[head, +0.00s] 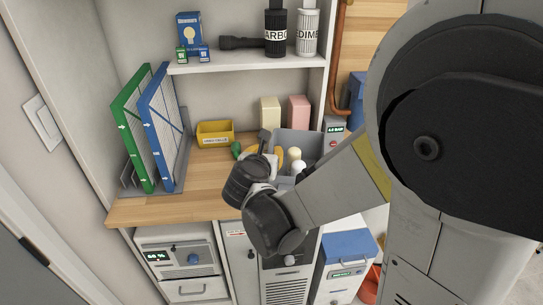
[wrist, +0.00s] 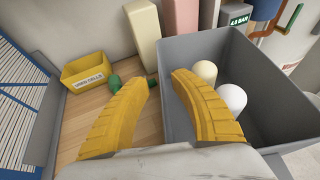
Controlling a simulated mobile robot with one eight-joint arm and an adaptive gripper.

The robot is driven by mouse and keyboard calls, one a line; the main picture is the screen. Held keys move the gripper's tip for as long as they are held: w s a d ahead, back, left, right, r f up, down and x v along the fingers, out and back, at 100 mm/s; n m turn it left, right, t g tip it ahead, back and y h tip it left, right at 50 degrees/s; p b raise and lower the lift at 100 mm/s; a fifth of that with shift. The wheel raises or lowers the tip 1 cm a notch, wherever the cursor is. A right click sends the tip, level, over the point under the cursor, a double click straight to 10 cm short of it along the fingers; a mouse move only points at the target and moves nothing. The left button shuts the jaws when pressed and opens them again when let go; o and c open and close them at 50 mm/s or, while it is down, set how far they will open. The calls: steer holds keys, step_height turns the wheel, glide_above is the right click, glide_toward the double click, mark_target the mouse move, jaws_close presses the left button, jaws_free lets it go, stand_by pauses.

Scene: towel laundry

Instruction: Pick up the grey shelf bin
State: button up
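The grey shelf bin (wrist: 285,78) is an open-topped box on the wooden counter, filling the right half of the wrist view. In the head view the bin (head: 306,139) stands behind my arm, which hides part of it. A cream bulb-like item (wrist: 204,73) and a white one (wrist: 231,98) are inside it. My gripper (wrist: 162,80) has yellow fingers spread apart with nothing between them. Its left finger is outside the bin over the counter. Its right finger overlaps the bin's left wall in view; contact cannot be told. In the head view the gripper (head: 265,156) is mostly hidden.
A yellow bin (wrist: 87,81) labelled for used cells sits left, with small green items (wrist: 115,82) beside it. Cream (wrist: 142,35) and pink (wrist: 173,25) blocks stand behind. Blue (head: 160,125) and green (head: 131,130) framed panels stand farther left. A shelf (head: 235,62) runs above.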

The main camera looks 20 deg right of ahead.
steer(key=shift+x, duration=0.95)
steer(key=shift+s, duration=0.1)
jaws_close()
steer(key=shift+r, duration=0.15)
